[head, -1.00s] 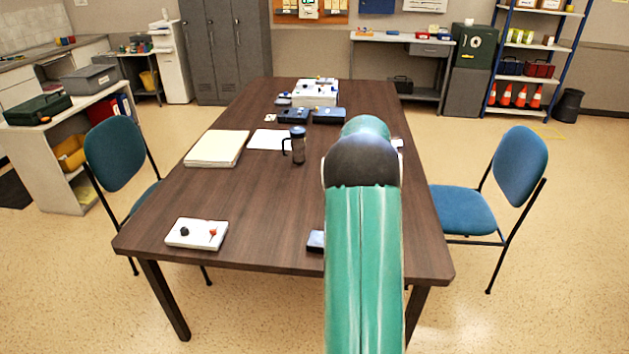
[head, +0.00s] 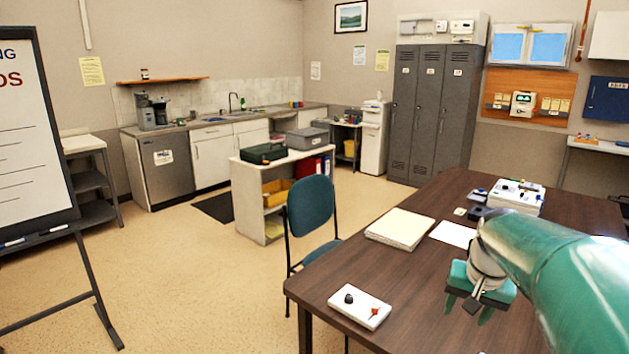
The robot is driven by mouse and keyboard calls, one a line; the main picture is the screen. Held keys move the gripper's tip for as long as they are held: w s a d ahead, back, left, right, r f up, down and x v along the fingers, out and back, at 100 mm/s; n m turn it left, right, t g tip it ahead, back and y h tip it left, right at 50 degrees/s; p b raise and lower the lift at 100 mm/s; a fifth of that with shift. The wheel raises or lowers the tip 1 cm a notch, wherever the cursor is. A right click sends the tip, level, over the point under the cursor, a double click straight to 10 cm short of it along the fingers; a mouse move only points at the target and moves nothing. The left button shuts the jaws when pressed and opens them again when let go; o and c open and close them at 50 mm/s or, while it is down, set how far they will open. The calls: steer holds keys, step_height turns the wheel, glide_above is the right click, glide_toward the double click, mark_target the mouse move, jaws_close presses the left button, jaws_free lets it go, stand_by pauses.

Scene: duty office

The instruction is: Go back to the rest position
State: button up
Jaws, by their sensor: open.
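My gripper (head: 477,308) is at the lower right of the head view, at the end of my green arm. It is over the dark wooden table (head: 420,290), with its fingers apart and nothing seen between them. A white control box (head: 360,308) with a black knob and a red lever lies on the table to the left of my gripper, apart from it. My arm hides the right part of the table.
A blue chair (head: 311,216) stands at the table's left side. Behind it is a low white shelf unit (head: 248,202) with a green case (head: 263,153). A whiteboard (head: 35,130) on a stand is at the far left. The floor between is clear.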

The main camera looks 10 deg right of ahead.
steer(key=s+a+n+t, duration=0.1)
steer(key=s+a+n, duration=0.2)
steer(key=s+a, duration=0.4)
steer(key=s+a+n+t, duration=0.1)
steer(key=s+a+n, duration=0.2)
steer(key=s+a, duration=0.5)
steer(key=a, duration=0.5)
steer(key=shift+a+r+n+t, duration=0.2)
steer(key=shift+a+n+t, duration=0.1)
steer(key=shift+n+t, duration=0.1)
steer(key=shift+s, duration=0.1)
